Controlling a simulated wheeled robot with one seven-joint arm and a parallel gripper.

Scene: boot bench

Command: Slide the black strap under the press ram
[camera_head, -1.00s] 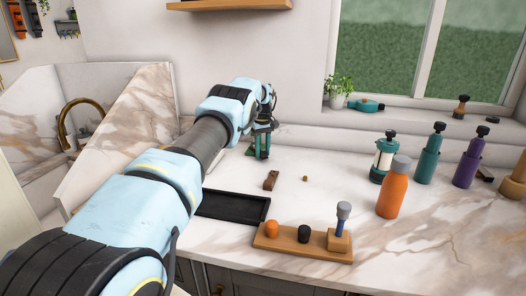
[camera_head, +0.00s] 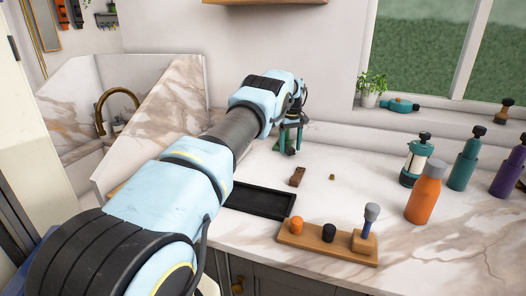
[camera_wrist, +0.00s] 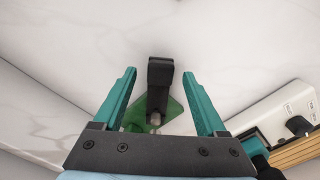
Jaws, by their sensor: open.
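My gripper (camera_head: 290,138) is at the back of the counter, near the wall; its two teal fingers are spread in the wrist view (camera_wrist: 160,92). Between and beyond them is a black arm with a grey metal end over a green base, which looks like the press (camera_wrist: 160,72). It appears apart from both fingers. In the head view my gripper and arm largely hide it. I cannot make out a black strap. A short brown strap-like piece (camera_head: 297,177) lies on the counter in front of my gripper.
A black tray (camera_head: 262,213) lies near the front edge. A wooden block (camera_head: 300,246) holds orange, black and blue-handled items. A tiny brass piece (camera_head: 332,177) lies on the counter. An orange bottle (camera_head: 424,197) and several other bottles stand at right.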

